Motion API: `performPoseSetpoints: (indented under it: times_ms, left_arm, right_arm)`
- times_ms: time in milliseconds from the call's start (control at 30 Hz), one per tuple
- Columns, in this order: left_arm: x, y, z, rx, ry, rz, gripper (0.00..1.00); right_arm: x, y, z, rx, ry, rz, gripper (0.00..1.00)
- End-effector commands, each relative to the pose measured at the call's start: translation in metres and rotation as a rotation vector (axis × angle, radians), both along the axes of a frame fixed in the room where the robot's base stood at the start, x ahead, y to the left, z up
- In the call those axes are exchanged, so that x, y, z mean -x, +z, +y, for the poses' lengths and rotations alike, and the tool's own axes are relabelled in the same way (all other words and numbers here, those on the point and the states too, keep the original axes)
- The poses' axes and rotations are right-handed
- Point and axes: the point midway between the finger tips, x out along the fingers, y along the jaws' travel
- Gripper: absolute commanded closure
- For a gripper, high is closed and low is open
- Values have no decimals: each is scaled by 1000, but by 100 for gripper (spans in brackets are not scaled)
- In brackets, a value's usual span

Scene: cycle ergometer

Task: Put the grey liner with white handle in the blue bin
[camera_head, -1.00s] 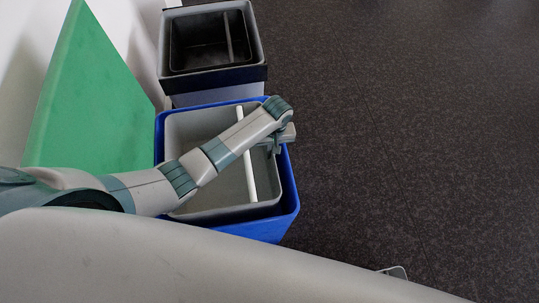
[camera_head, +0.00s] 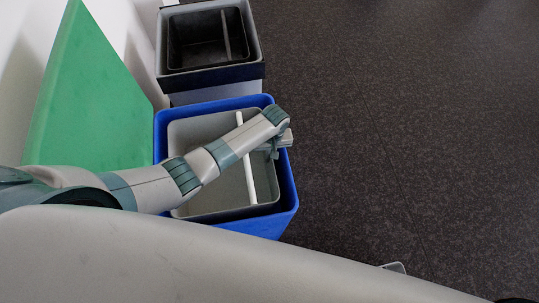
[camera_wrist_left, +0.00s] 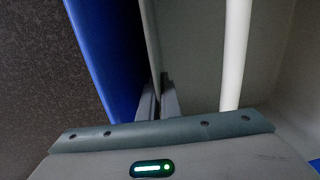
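The grey liner (camera_head: 190,137) with its white handle bar (camera_head: 249,182) sits inside the blue bin (camera_head: 289,190), its rim below the bin's rim. My left gripper (camera_head: 275,151) reaches over the liner to its right wall. In the left wrist view the two fingers (camera_wrist_left: 160,98) are close together with the liner's wall edge (camera_wrist_left: 151,45) between them. The blue bin's wall (camera_wrist_left: 92,50) is just left of them, and the white handle (camera_wrist_left: 236,55) is to the right, apart from the fingers. My left forearm hides part of the liner. My right gripper does not show clearly.
A grey bin with a dark liner (camera_head: 193,50) stands directly behind the blue bin. A green panel (camera_head: 85,100) leans by the white wall at the left. Dark floor (camera_head: 410,120) to the right is clear.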

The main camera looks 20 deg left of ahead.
Motion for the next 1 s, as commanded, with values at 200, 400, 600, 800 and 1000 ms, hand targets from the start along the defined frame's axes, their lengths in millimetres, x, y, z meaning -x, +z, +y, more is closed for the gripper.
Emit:
performPoseSetpoints:
  times_ms: [200, 400, 600, 800, 1000]
  left_arm:
    - [-1, 1, 0, 0, 0, -1, 100]
    - [-1, -3, 0, 0, 0, -1, 89]
    - [0, -3, 0, 0, 0, -1, 77]
    - [0, -1, 0, 0, 0, -1, 77]
    - [-1, 8, -1, 1, -1, -2, 77]
  right_arm:
    - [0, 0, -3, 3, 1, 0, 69]
    - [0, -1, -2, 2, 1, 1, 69]
    - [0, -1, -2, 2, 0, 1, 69]
    - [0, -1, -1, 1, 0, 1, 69]
    - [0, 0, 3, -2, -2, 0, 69]
